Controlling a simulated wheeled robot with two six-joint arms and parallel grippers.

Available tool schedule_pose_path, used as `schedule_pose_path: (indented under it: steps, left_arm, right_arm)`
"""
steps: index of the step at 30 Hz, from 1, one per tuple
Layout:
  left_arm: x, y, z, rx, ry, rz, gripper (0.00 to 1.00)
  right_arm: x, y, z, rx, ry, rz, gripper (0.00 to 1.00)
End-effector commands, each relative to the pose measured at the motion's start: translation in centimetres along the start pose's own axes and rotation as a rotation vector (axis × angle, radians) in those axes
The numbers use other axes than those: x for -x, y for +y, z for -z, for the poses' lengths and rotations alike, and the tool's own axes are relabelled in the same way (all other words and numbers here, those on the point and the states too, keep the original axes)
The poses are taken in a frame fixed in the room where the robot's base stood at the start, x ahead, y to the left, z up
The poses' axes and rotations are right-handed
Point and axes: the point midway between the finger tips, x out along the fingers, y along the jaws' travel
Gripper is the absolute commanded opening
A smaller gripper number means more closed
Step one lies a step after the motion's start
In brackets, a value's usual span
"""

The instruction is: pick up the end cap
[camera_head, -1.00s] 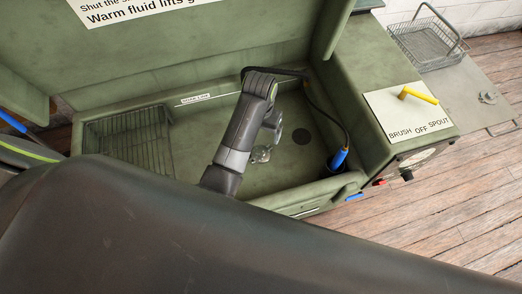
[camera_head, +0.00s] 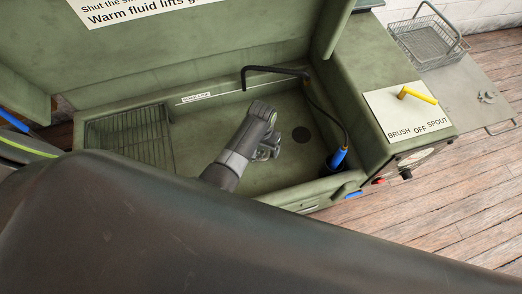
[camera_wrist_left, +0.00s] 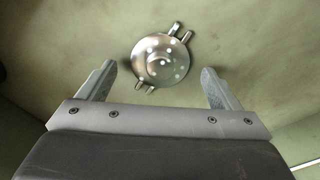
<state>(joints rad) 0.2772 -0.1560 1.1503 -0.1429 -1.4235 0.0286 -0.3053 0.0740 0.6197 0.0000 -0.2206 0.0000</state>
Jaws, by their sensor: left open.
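The end cap (camera_wrist_left: 160,62), a round shiny metal piece with small lugs and a raised centre, lies on the green basin floor in the left wrist view. My left gripper (camera_wrist_left: 159,70) is open, with one finger on either side of the end cap in that view. I cannot tell the remaining height between fingers and cap. In the head view my left gripper (camera_head: 268,150) is over the middle of the basin, and I cannot make out the end cap there. My right gripper is not in view.
A wire basket (camera_head: 425,42) and small metal part (camera_head: 487,97) sit on the right shelf.

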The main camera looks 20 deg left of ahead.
Motion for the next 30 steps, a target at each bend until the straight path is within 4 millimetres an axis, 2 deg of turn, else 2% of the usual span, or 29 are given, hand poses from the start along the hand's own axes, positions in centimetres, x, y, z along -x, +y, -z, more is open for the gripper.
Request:
schedule_pose_path:
  steps: [4,11,21,24,30]
  left_arm:
    - [-0.71,0.00,0.04,0.001,0.001,0.000,0.86]
    - [-0.76,0.01,0.03,0.001,0.001,0.000,0.86]
    - [-0.74,0.02,0.01,0.000,0.001,0.000,0.41]
    - [-0.72,0.02,0.03,0.000,0.001,0.000,0.31]
    - [-0.66,0.03,0.04,0.000,0.001,0.000,0.31]
  right_arm:
    - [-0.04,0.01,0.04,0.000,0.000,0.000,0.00]
    - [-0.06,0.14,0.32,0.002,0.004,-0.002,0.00]
    - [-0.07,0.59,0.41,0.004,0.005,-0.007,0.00]
    - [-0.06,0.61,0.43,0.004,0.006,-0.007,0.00]
    - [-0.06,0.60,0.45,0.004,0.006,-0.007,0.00]
